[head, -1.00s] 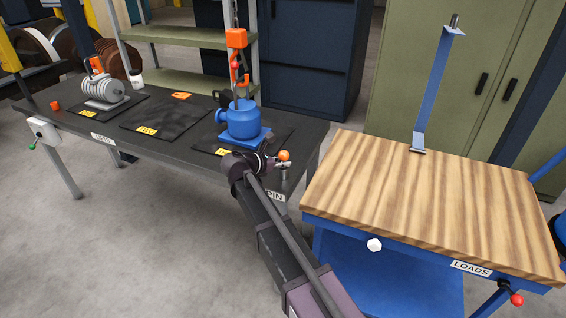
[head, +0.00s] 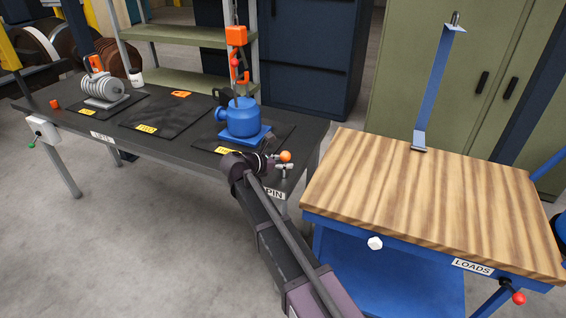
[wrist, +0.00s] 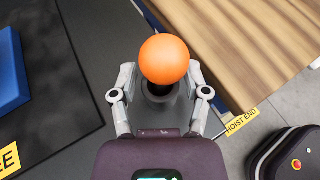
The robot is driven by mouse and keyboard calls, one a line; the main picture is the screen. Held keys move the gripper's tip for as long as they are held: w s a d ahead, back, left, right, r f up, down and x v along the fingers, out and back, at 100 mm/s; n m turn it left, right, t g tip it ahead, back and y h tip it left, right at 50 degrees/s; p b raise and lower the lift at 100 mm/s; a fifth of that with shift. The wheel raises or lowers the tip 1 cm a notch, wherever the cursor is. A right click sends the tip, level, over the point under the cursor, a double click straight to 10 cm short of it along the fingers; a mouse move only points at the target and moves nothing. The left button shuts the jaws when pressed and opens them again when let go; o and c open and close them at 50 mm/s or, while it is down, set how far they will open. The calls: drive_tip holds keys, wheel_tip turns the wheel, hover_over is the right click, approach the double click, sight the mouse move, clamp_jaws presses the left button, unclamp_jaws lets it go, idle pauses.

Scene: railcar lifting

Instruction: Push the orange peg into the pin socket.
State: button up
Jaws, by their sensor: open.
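The orange peg (head: 285,156) shows as an orange ball-shaped head at the right end of the dark bench, above the PIN label. In the wrist view its round head (wrist: 164,59) stands between my fingers, with a dark part under it. My gripper (head: 279,165) is at the peg, with its grey fingers (wrist: 162,78) spread on either side just below the head. I cannot tell whether a finger touches it.
A blue pump-like casing (head: 243,117) on a blue base stands close behind my gripper, with an orange hoist block (head: 236,37) above it. The wooden-topped LOADS table (head: 430,195) stands close on the right.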

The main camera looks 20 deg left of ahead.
drive_tip(key=shift+r, duration=0.1)
wheel_tip(320, 180, up, 10)
drive_tip(key=p, duration=1)
idle(1.1)
drive_tip(key=s+d+f+m+g+y+p, duration=0.15)
drive_tip(key=d+m+g, duration=0.4)
drive_tip(key=d, duration=0.75)
drive_tip(key=s+d+f+m+g+p, duration=0.1)
drive_tip(key=d+f+m+g+p, duration=0.15)
drive_tip(key=d+m, duration=0.8)
drive_tip(key=s+d+m+g+y+p, duration=0.1)
drive_tip(key=s+d+m+y+p, duration=0.1)
drive_tip(key=s+d+m, duration=0.4)
drive_tip(key=s+d+r+m+g+y+p, duration=0.1)
drive_tip(key=s+d+m, duration=0.6)
drive_tip(key=d, duration=0.7)
drive_tip(key=s+g+y+p, duration=0.1)
drive_tip(key=y+p, duration=0.1)
drive_tip(key=y, duration=0.1)
drive_tip(key=shift+r, duration=0.3)
